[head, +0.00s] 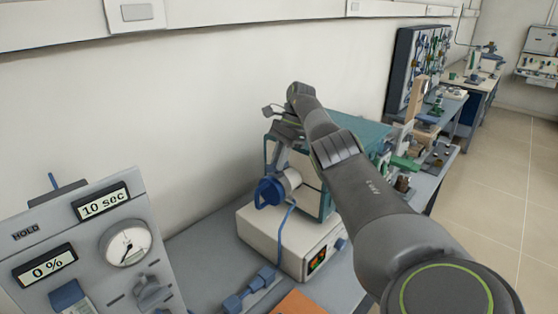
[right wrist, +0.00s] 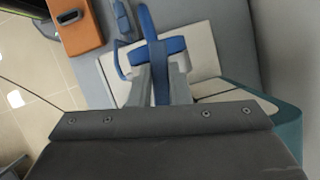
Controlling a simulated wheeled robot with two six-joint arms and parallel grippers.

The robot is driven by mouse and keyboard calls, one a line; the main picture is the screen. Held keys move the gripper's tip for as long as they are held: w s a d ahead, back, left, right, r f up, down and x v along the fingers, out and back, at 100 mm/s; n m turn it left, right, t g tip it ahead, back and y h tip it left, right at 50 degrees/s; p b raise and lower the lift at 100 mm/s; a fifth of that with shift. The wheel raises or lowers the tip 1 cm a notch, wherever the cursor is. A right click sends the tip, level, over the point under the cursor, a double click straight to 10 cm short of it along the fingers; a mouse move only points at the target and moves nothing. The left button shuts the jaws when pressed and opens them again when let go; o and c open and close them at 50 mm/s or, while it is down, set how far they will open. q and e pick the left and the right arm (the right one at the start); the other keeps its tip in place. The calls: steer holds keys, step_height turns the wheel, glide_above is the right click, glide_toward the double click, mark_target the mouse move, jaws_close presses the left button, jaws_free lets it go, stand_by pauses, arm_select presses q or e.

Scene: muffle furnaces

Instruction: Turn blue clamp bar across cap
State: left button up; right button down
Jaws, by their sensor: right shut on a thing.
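The blue clamp bar (right wrist: 158,88) shows in the right wrist view, running lengthwise between the fingers of my right gripper (right wrist: 161,82). The gripper is shut on it. A second blue piece (right wrist: 175,45) lies crosswise just beyond the fingertips. In the head view, blue clamp parts (head: 269,191) sit at the front end of the pale round cap (head: 291,179) on the teal furnace (head: 357,128). My right arm reaches over the furnace from the lower right and hides part of it. The grip itself is not clear in the head view. My left gripper is not in view.
The furnace stands on a pale base unit (head: 268,243) with a lit display. A panel with a gauge (head: 126,243) is at the lower left. Another blue item (head: 250,287) and an orange item (head: 299,302) lie on the grey bench. The wall is close behind.

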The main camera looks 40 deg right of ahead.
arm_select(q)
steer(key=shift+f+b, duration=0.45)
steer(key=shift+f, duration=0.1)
arm_select(e)
steer(key=shift+w+d+r+n, duration=0.1)
steer(key=shift+r+n, duration=0.1)
steer(key=shift+n, duration=0.3)
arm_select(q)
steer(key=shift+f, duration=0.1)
arm_select(e)
steer(key=c, duration=1.4)
jaws_free()
steer(key=shift+f, duration=0.15)
steer(key=shift+o, duration=0.2)
